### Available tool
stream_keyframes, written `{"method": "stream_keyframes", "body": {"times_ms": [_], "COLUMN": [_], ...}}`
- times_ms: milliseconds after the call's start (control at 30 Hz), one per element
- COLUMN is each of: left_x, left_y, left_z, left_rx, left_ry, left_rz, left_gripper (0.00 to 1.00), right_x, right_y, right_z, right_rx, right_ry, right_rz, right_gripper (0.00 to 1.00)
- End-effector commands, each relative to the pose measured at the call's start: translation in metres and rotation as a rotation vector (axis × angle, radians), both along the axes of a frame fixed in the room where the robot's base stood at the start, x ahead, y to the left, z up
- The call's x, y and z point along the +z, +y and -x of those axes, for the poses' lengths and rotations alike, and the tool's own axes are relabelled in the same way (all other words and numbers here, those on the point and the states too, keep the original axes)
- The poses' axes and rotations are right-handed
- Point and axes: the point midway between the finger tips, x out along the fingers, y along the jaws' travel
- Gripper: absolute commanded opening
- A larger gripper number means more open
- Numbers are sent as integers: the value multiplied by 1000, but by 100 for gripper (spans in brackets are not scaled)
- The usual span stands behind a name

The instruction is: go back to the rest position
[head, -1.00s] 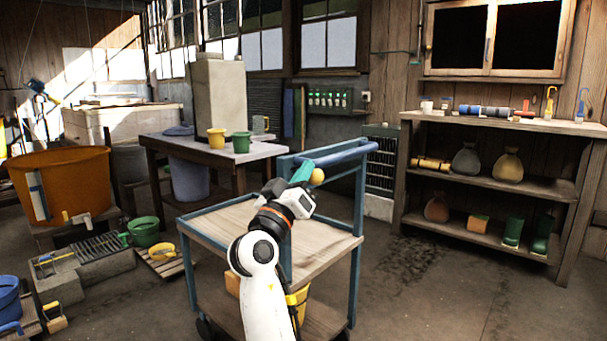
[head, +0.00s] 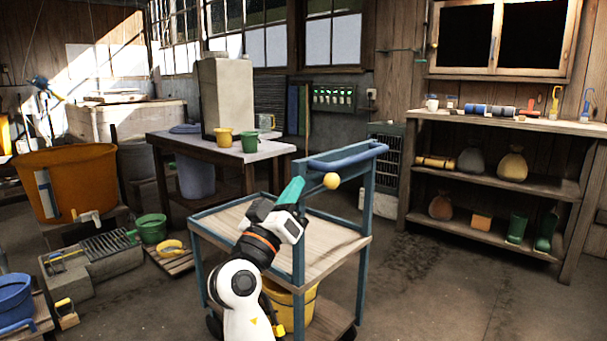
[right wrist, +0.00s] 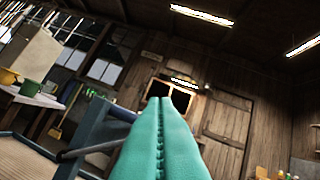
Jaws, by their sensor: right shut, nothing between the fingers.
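My right gripper (head: 292,190) has teal fingers and is raised over the blue cart's wooden top, just left of the cart's handle in the head view. In the right wrist view its two teal fingers (right wrist: 160,130) are pressed together with nothing between them, pointing up toward the far wall and ceiling. My left gripper is not in view.
The blue cart (head: 335,245) stands right at my arm, with a yellow ball (head: 331,181) by its handle (head: 345,157). A yellow bucket (head: 290,303) is on its lower shelf. A wooden shelf unit (head: 480,178) stands at the right. Floor between is clear.

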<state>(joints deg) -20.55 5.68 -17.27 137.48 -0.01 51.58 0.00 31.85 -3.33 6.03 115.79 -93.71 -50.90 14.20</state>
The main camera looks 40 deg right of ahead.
Motion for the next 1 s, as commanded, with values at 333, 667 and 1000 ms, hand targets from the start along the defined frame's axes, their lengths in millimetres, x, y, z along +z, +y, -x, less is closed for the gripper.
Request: {"method": "stream_keyframes", "body": {"times_ms": [333, 667, 1000], "left_x": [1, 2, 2], "left_y": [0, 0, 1], "left_z": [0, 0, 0], "left_rx": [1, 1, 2], "left_ry": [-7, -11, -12], "left_rz": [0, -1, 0], "left_gripper": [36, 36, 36], "right_x": [-7, -6, -27], "right_y": [13, 12, 57], "right_z": [4, 4, -31], "right_rx": [0, 0, 317], "right_ry": [-1, -1, 69], "right_rz": [1, 1, 124], "right_gripper": [0, 0, 0]}}
